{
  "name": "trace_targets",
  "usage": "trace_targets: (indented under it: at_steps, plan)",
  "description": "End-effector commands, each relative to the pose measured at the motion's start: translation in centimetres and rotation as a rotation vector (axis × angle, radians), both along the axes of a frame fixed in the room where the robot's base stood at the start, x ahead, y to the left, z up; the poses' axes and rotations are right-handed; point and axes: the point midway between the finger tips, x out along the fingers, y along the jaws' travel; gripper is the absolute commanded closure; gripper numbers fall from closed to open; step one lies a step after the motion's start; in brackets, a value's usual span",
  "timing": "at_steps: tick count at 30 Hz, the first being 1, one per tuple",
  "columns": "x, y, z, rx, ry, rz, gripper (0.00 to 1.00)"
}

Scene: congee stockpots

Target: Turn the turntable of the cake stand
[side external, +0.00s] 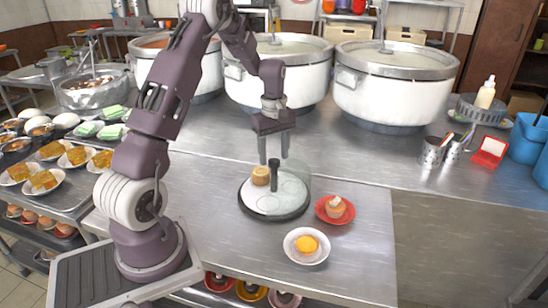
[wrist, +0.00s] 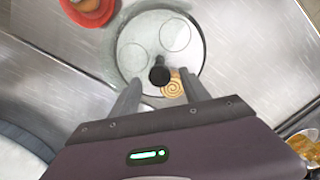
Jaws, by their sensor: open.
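The cake stand (side external: 258,203) stands on the steel table, with a round white turntable, a dark base rim and a clear cover over part of it. A black upright knob (side external: 274,176) rises at its middle; it also shows in the wrist view (wrist: 159,75). A swirl pastry (side external: 261,175) sits on the turntable beside the knob, also seen in the wrist view (wrist: 173,88). My gripper (side external: 273,160) is open and empty, pointing down just above the knob. In the wrist view its fingers (wrist: 159,80) appear on either side of the knob; whether they touch it I cannot tell.
A red plate with a cupcake (side external: 335,207) stands close to the stand's right. A white plate (side external: 293,248) with a yellow tart is in front. Large stockpots (side external: 393,90) line the back. Dishes of food fill the left counter. The table's front right is clear.

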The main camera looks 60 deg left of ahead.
Motion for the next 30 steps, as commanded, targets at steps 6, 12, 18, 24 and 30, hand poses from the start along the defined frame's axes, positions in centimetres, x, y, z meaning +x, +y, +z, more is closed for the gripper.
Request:
trace_targets:
  at_steps: [6, 12, 18, 24, 30]
  plan:
    - [0.00, -0.04, -1.40, 0.000, 0.000, -0.002, 0.46]
    - [0.00, -0.05, -1.37, 0.000, 0.000, -0.003, 0.54]
    - [0.00, -0.06, -1.35, 0.000, 0.000, -0.003, 0.93]
    - [0.00, -0.07, -1.34, 0.000, 0.000, -0.004, 1.00]
    - [0.00, -0.07, -1.33, 0.000, 0.000, -0.004, 1.00]
